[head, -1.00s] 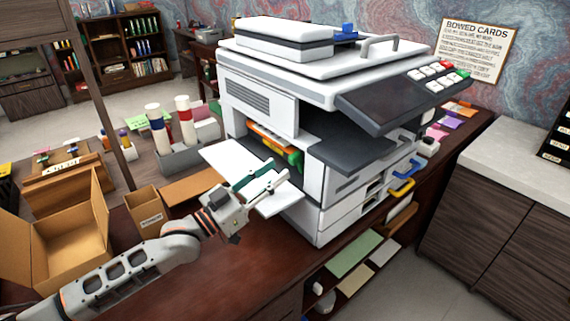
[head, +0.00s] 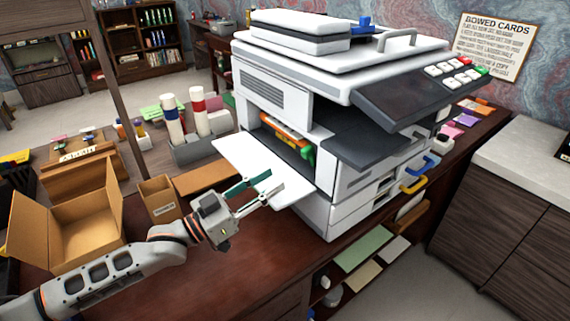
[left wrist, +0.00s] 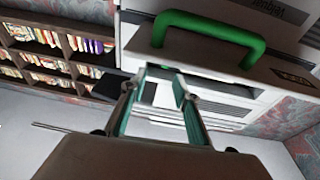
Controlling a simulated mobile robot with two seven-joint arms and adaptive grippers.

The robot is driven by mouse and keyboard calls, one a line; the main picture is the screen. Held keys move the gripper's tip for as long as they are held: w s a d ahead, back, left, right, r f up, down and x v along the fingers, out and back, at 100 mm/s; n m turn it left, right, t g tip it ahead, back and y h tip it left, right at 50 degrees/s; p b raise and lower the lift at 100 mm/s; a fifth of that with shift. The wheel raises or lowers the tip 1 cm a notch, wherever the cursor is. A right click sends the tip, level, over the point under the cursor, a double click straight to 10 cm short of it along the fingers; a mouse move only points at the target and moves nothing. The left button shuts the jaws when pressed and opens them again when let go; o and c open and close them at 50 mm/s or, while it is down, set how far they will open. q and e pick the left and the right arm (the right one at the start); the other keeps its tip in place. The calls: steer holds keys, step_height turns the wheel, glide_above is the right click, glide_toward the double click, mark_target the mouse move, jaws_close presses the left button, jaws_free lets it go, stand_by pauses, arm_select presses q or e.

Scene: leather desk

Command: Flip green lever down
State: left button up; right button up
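A white copier (head: 270,90) stands on the desk with its side panel (head: 235,158) folded down. The green lever (head: 307,155) shows partly inside the opening, at the right end of an orange part. In the left wrist view the green lever (left wrist: 212,29) is a thick raised handle near the top, beyond the fingertips. My left gripper (head: 277,180) is over or beside the outer part of the folded panel, left of and lower than the lever in the head view. Its fingers are apart with nothing between them, also in the left wrist view (left wrist: 160,75). My right gripper is not in view.
An open cardboard box (head: 70,235) and a small carton (head: 160,198) stand left of the copier. A grey holder (head: 200,148) with bottles is behind. Yellow (head: 413,187) and blue (head: 430,160) handles stick out on the copier's right. The desk front (head: 270,245) is bare.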

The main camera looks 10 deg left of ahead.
mark_target(302, 153)
arm_select(q)
steer(key=d, duration=0.1)
steer(key=d+g, duration=0.1)
steer(key=w+r+g+p, duration=0.1)
steer(key=shift+d+m+y, duration=0.3)
steer(key=shift+d+m, duration=0.1)
steer(key=shift+w+d+r, duration=0.1)
steer(key=shift+w+r, duration=0.1)
steer(key=shift+w, duration=0.15)
steer(key=shift+w+r+n+t+y+p, duration=0.4)
steer(key=shift+w+r+n+y+p, duration=0.25)
steer(key=shift+w+r+y, duration=0.4)
steer(key=shift+h, duration=0.25)
steer(key=x, duration=0.7)
steer(key=shift+w+d+f, duration=0.2)
steer(key=shift+w, duration=0.25)
jaws_close()
